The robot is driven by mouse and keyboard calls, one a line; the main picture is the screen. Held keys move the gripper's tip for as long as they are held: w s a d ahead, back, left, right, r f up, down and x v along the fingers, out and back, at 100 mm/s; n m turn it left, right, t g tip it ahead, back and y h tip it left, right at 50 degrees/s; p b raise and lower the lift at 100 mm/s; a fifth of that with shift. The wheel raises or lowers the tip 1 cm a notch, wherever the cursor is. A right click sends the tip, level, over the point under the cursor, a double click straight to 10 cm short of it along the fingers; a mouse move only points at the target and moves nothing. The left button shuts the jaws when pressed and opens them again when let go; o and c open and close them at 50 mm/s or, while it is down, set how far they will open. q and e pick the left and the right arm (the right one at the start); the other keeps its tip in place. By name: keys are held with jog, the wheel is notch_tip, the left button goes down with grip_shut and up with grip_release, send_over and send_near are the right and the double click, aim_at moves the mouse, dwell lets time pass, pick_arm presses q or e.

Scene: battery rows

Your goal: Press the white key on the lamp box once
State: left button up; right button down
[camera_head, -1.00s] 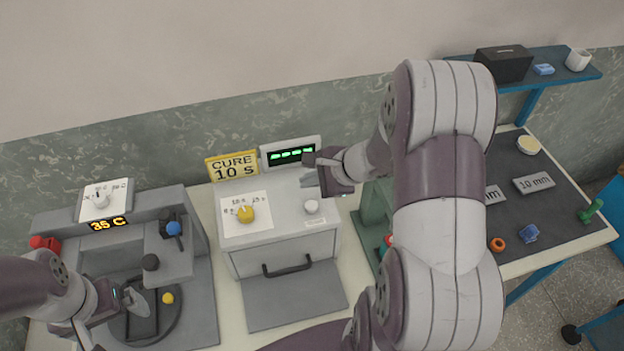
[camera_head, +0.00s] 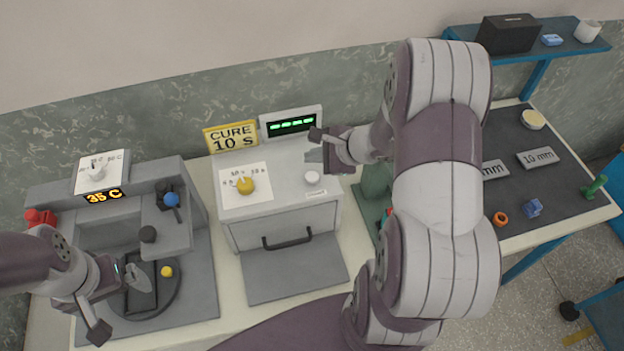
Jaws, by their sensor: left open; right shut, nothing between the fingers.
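The lamp box (camera_head: 285,213) is a grey box with a drawer-like front and a black handle. Its round white key (camera_head: 312,177) sits on the top, right of a yellow dial (camera_head: 245,185) on a white scale card. My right gripper (camera_head: 314,155) is shut and empty, just behind and above the white key; I see a gap between them in the picture, though the height is hard to tell. My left gripper (camera_head: 118,303) is open and empty at the lower left, over the grey machine with the 35 C display.
A yellow CURE 10 s sign (camera_head: 231,137) and a green-lit display (camera_head: 291,123) stand behind the box. The grey machine (camera_head: 200,270) is on the left. A dark mat (camera_head: 540,190) with small parts lies right. A blue shelf (camera_head: 560,47) hangs at the back right.

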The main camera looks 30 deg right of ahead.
aim_at(315, 179)
notch_tip(315, 179, down, 3)
jog(key=shift+f+b, duration=0.1)
jog(key=shift+b, duration=1)
jog(key=shift+f+b, duration=0.4)
jog(key=shift+b, duration=0.05)
dwell(0.6)
jog(key=shift+f+b, duration=0.35)
jog(key=shift+b, duration=0.2)
jog(key=shift+f+b, duration=0.5)
jog(key=shift+b, duration=0.15)
dwell(0.6)
jog(key=shift+r, duration=0.1)
jog(key=shift+r+p, duration=0.6)
jog(key=shift+r, duration=0.25)
